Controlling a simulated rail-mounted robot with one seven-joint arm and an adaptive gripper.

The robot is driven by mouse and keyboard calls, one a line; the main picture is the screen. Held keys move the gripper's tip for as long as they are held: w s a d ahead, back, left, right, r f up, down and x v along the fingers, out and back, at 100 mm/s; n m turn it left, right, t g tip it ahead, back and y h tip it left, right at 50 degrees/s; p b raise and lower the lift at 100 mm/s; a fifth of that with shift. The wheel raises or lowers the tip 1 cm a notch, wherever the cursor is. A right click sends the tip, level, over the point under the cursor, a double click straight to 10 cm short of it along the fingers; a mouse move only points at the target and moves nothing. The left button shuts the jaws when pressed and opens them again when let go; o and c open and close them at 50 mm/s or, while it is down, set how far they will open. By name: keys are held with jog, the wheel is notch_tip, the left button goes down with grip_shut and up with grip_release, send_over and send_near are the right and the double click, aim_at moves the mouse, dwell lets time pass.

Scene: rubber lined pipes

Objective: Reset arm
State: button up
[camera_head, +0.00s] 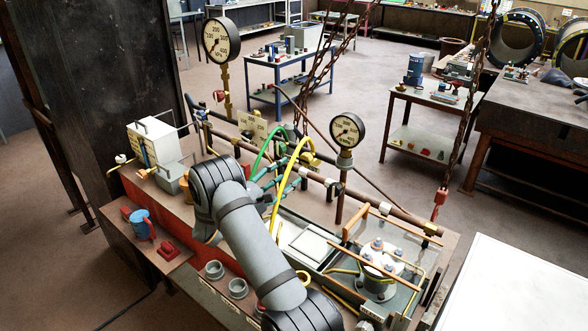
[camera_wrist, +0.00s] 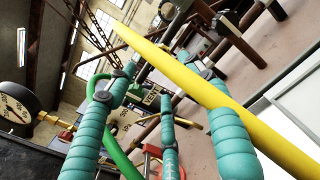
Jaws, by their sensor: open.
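My gripper (camera_head: 281,182) has several teal jointed fingers and hangs over the pipe bench, beside the grey arm link. In the wrist view the fingers of my gripper (camera_wrist: 162,78) are spread, and I see nothing held between them. A yellow hose (camera_head: 286,176) arches by the fingers. In the wrist view the yellow hose (camera_wrist: 262,128) crosses close to the right finger; I cannot tell if they touch. A green hose (camera_head: 266,148) curves at the fingers' far side, and it shows by the left finger in the wrist view (camera_wrist: 118,158).
Pressure gauges (camera_head: 221,40) (camera_head: 348,130) stand on posts near the arm. Rusty chains (camera_head: 468,125) hang to the right. A flanged pipe fitting (camera_head: 377,275) sits on the bench front right. A white panel (camera_head: 505,290) lies right; a dark column (camera_head: 95,80) stands left.

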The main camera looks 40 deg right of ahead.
aim_at(304, 162)
jog(key=shift+v, duration=0.8)
jog(key=shift+d, duration=0.15)
jog(key=x, duration=1.1)
jog(key=shift+d, duration=0.2)
jog(key=shift+w+d+r, duration=0.1)
jog(key=shift+w+d, duration=0.05)
jog(key=shift+d, duration=0.15)
jog(key=shift+a+m+p, duration=0.1)
jog(key=shift+m+p, duration=0.4)
jog(key=shift+p, duration=0.3)
jog(key=shift+b, duration=0.3)
